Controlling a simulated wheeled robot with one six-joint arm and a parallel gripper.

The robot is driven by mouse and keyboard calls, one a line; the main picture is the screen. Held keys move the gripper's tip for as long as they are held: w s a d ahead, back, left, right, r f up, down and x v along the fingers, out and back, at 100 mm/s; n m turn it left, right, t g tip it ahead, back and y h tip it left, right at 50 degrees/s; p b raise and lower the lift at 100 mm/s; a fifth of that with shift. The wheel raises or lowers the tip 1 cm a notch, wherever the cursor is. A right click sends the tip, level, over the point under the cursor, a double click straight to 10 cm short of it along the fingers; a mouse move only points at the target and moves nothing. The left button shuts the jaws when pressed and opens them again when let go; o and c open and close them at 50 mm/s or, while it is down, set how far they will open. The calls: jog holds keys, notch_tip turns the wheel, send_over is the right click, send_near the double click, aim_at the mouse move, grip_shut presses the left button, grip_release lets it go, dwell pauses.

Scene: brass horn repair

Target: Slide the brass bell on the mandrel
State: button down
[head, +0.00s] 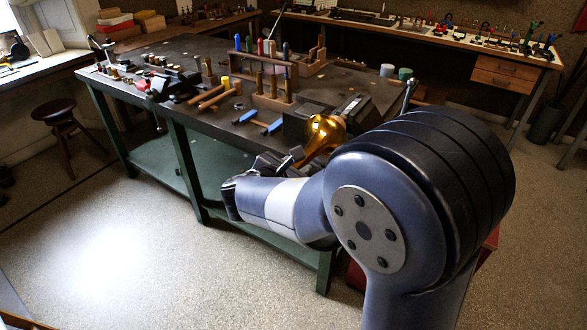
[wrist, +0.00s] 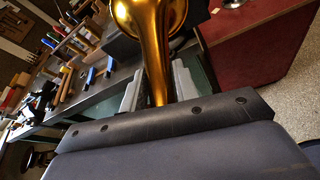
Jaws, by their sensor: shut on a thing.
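The brass bell (head: 322,133) is shiny gold, with a round flared end up and a narrow stem below. In the wrist view the bell (wrist: 148,22) is at the top centre, its stem running down between the two grey fingers. My gripper (wrist: 158,88) is shut on this stem. In the head view my gripper (head: 278,164) is at the bench's near right edge, partly hidden by my arm. A pale metal piece (head: 348,106) shows just behind the bell, by dark blocks; I cannot tell if it is the mandrel, or whether the bell touches it.
The dark bench (head: 180,55) carries a wooden tool rack (head: 272,102), blue-handled tools (head: 272,127) and wooden-handled tools (head: 210,97). A stool (head: 60,118) stands at left. The floor in front of the bench is clear. A red surface (wrist: 245,50) shows in the wrist view.

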aim_at(308, 154)
jog(key=shift+w+d+r, duration=0.1)
jog(key=shift+w+d, duration=0.95)
jog(key=shift+w, duration=0.25)
jog(key=shift+w+d, duration=1)
jog(key=shift+w, duration=0.3)
jog(key=c, duration=1)
grip_release()
jog(key=b+v, duration=0.1)
jog(key=v, duration=1)
jog(key=shift+w, duration=0.1)
jog(key=x, duration=1.1)
jog(key=shift+p, duration=0.4)
jog(key=shift+s+a, duration=0.45)
jog(key=shift+s, duration=0.2)
